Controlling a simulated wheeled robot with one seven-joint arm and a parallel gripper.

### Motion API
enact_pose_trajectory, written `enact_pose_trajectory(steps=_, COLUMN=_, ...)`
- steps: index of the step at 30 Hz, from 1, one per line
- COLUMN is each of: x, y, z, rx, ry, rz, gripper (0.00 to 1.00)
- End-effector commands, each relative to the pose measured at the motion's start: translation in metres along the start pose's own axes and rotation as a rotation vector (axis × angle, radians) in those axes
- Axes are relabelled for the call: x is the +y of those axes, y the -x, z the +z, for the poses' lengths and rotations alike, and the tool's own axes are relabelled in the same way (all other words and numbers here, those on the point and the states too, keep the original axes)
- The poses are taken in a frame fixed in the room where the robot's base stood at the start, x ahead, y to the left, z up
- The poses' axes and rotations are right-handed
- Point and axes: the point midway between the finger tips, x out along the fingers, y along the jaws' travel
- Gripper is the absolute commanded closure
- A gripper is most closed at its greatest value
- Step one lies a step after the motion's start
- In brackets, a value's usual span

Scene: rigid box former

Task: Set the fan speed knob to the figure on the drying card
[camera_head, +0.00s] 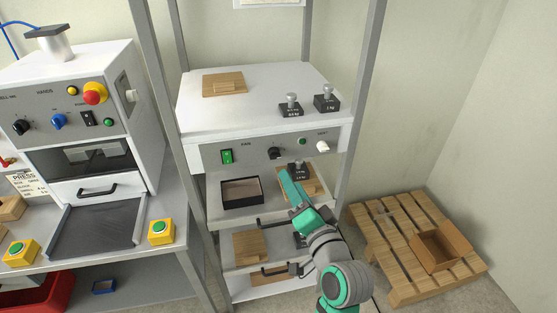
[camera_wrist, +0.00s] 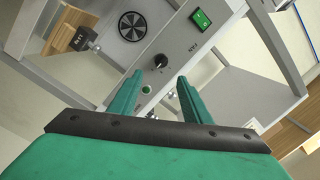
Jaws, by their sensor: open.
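The fan speed knob (camera_head: 275,153) is black and sits on the grey panel under the white cabinet top, right of the green switch. In the wrist view, this dark knob (camera_wrist: 160,58) lies just beyond the fingertips; its setting is too small to read. My gripper (camera_head: 285,174) is below and in front of the panel. In the wrist view, its green fingers (camera_wrist: 160,78) are open, apart and empty, not visibly touching the knob. A pale card (camera_head: 270,2), possibly the drying card, is cut off at the top edge; its figure cannot be read.
Black weights (camera_head: 291,105) stand on the cabinet top (camera_head: 255,90). Rack posts (camera_head: 360,85) flank it. A pallet (camera_head: 385,235) is right.

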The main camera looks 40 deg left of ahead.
Motion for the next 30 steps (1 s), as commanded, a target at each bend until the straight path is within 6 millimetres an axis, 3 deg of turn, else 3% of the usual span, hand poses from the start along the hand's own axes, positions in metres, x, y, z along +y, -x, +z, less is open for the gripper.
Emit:
enact_pose_trajectory(steps=5, x=-0.003, y=-0.015, z=0.000, rx=-0.009, ry=-0.002, rz=-0.006, gripper=0.56)
enact_pose_trajectory(steps=18, x=-0.003, y=-0.087, z=0.001, rx=-0.006, ry=-0.001, rz=-0.005, gripper=0.56)
enact_pose_trajectory(steps=24, x=-0.003, y=-0.105, z=0.001, rx=-0.006, ry=-0.001, rz=-0.005, gripper=0.56)
enact_pose_trajectory(steps=30, x=-0.003, y=-0.109, z=0.001, rx=-0.005, ry=-0.001, rz=-0.004, gripper=0.56)
